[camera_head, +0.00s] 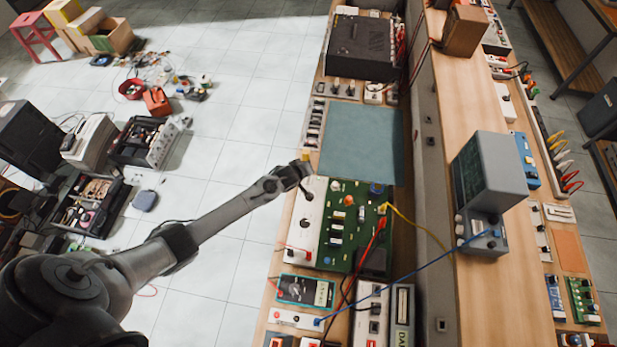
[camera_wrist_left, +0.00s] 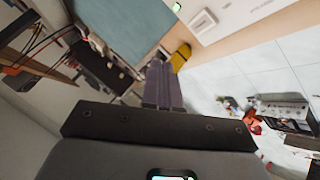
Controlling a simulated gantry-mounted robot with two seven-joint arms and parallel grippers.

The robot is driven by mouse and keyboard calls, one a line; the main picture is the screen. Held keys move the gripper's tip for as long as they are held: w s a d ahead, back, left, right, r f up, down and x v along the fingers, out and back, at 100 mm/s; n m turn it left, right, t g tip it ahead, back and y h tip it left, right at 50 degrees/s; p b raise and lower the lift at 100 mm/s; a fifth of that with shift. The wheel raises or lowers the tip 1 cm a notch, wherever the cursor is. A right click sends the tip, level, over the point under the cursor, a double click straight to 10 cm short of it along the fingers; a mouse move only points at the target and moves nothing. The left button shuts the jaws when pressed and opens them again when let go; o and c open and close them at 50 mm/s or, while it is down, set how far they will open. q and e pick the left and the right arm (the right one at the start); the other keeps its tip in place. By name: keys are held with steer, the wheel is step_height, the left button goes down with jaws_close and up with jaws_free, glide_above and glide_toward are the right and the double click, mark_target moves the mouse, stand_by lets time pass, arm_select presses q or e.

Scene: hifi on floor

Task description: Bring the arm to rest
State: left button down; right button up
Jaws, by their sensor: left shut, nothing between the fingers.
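My left arm comes in from the left of the head view and reaches out to the bench. Its gripper (camera_head: 306,187) is small there, over the bench's near edge, by the white panel beside the green circuit board. In the left wrist view the two grey fingers (camera_wrist_left: 162,66) lie together, shut with nothing between them. How high the gripper is above the bench is hard to tell. My right arm and gripper are not in view.
A green circuit board (camera_head: 346,222) with red, yellow and blue leads lies on the bench. A bare blue-green mat (camera_head: 362,140) and a black box (camera_head: 362,47) are beyond it. Toolboxes (camera_head: 147,141) and loose parts litter the tiled floor at left. Floor beside the bench is clear.

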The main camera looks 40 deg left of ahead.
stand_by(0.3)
arm_select(q)
steer(key=s+d+r+m+g+h+p, duration=0.1)
steer(key=s+d+r+m+p, duration=0.2)
steer(key=s+d, duration=0.4)
steer(key=s+d+r+m+g+p, duration=0.1)
steer(key=s+d+r+m+g, duration=0.1)
steer(key=s+d+r+m, duration=0.45)
steer(key=s+d+r+m+g+p, duration=0.1)
steer(key=s+r+m, duration=0.1)
steer(key=s+r, duration=0.5)
steer(key=s+d+r+m+g+h+p, duration=0.1)
steer(key=s+r+m+p, duration=0.1)
steer(key=s+r, duration=0.5)
steer(key=s, duration=0.5)
steer(key=shift+d+r, duration=0.2)
steer(key=shift+d, duration=0.2)
